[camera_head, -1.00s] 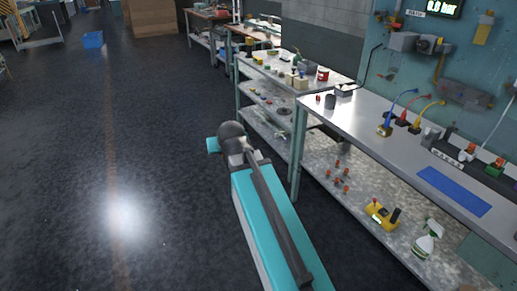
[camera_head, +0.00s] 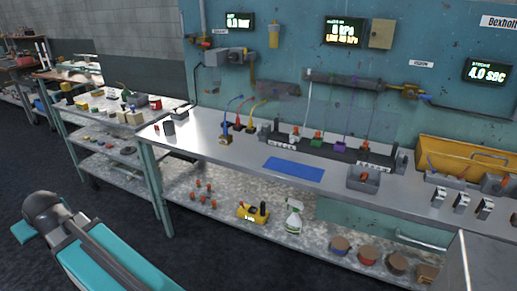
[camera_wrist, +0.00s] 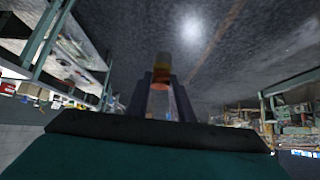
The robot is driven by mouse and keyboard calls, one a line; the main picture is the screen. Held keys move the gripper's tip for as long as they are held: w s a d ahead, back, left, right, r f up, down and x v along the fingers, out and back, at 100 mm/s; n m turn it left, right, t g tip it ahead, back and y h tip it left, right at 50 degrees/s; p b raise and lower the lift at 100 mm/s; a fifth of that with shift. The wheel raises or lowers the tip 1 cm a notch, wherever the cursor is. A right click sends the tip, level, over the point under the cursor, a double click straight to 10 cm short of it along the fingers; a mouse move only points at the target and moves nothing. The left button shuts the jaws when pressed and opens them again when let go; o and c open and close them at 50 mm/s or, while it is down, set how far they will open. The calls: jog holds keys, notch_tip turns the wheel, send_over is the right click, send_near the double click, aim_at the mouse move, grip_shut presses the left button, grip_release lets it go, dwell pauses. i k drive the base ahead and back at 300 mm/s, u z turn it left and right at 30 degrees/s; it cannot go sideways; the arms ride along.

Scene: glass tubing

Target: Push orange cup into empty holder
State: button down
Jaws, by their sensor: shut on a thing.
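My gripper (camera_wrist: 160,98) shows only in the wrist view. Its two dark fingers are shut on a see-through tube-like piece (camera_wrist: 161,66) with orange and yellowish parts. I cannot tell whether this is the orange cup. In the head view my arm is at the lower left, well away from the bench, and the gripper does not show. On the bench a dark strip (camera_head: 337,153) carries small fittings, among them an orange-red one (camera_head: 317,137). Which place there is the empty holder is too small to tell.
The steel bench (camera_head: 215,141) has a blue mat (camera_head: 294,169) and a grey box (camera_head: 363,179). Several orange-red pieces (camera_head: 198,190), a yellow device (camera_head: 252,212) and a spray bottle (camera_head: 293,217) stand on the lower shelf. A yellow bin (camera_head: 455,158) is at right.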

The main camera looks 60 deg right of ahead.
aim_at(338, 151)
jog(key=k, duration=1.3)
jog(key=z, duration=0.5)
jog(key=i, duration=1.7)
jog(key=z, duration=0.1)
